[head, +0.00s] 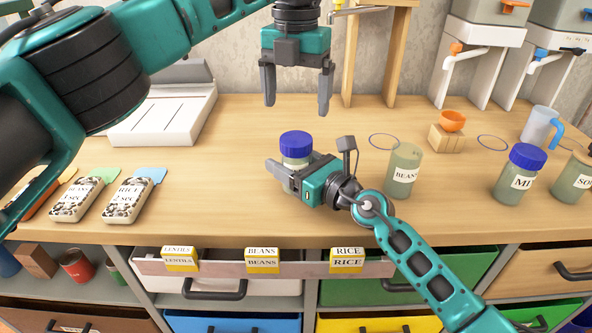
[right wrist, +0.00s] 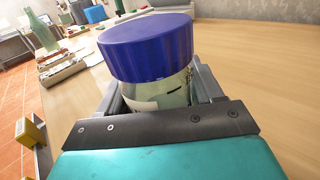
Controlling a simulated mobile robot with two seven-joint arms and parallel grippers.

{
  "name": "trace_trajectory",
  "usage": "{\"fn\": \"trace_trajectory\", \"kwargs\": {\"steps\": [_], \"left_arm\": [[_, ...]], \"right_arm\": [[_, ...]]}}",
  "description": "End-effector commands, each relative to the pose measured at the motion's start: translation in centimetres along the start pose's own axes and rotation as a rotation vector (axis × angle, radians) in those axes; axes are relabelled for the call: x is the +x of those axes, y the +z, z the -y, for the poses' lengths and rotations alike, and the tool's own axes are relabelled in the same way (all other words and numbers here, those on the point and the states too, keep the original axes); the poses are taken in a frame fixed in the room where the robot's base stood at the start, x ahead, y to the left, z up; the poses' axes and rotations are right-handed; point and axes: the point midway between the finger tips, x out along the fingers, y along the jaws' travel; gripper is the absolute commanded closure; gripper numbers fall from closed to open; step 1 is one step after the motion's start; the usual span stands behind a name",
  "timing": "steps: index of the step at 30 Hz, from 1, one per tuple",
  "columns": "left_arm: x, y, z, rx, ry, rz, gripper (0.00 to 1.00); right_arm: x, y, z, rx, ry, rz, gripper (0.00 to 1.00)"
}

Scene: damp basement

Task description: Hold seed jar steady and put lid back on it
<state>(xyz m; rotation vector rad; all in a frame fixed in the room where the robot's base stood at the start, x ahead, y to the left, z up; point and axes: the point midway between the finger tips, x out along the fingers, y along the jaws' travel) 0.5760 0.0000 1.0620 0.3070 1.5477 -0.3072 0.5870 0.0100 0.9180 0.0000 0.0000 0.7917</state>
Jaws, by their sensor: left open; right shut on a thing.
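The seed jar (head: 297,161), of pale greenish glass, stands at the middle of the worktop. Its blue lid (head: 296,140) sits on top of the jar mouth; I cannot tell whether it is screwed tight. My right gripper (head: 288,168) is shut around the jar body below the lid, hiding much of the jar. In the right wrist view the ribbed blue lid (right wrist: 147,48) rests over the jar (right wrist: 165,92) between the fingers, with part of a white label showing. My left gripper (head: 297,97) is open and empty, pointing down above and behind the lid, apart from it.
Dispensers stand at back right.

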Motion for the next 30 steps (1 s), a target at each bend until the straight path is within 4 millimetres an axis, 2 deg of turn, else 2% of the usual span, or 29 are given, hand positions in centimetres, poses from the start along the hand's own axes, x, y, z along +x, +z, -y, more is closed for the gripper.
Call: {"fn": "trace_trajectory", "kwargs": {"steps": [1,3,7,20,21,30], "left_arm": [[-1.2,0.1,0.1,-0.001,0.001,0.003,0.09],[-2.4,0.0,0.1,-0.001,0.0,0.002,0.09],[-3.4,0.0,0.1,0.0,0.001,0.0,0.09],[-4.2,0.0,0.0,0.001,0.0,-0.001,0.09],[-4.2,0.0,0.0,0.001,0.0,-0.001,0.09],[-4.2,0.0,0.0,0.001,0.0,-0.001,0.09]], "right_arm": [[0.0,-0.1,0.0,0.0,0.0,-0.001,1.0],[0.0,-0.1,0.0,0.0,0.0,-0.001,1.0],[0.0,0.0,0.0,0.0,0.0,-0.001,1.0],[0.0,0.0,0.0,0.0,0.0,-0.001,1.0],[0.0,0.0,0.0,0.0,0.0,-0.001,0.33],[0.0,0.0,0.0,0.0,0.0,0.0,0.05]]}}
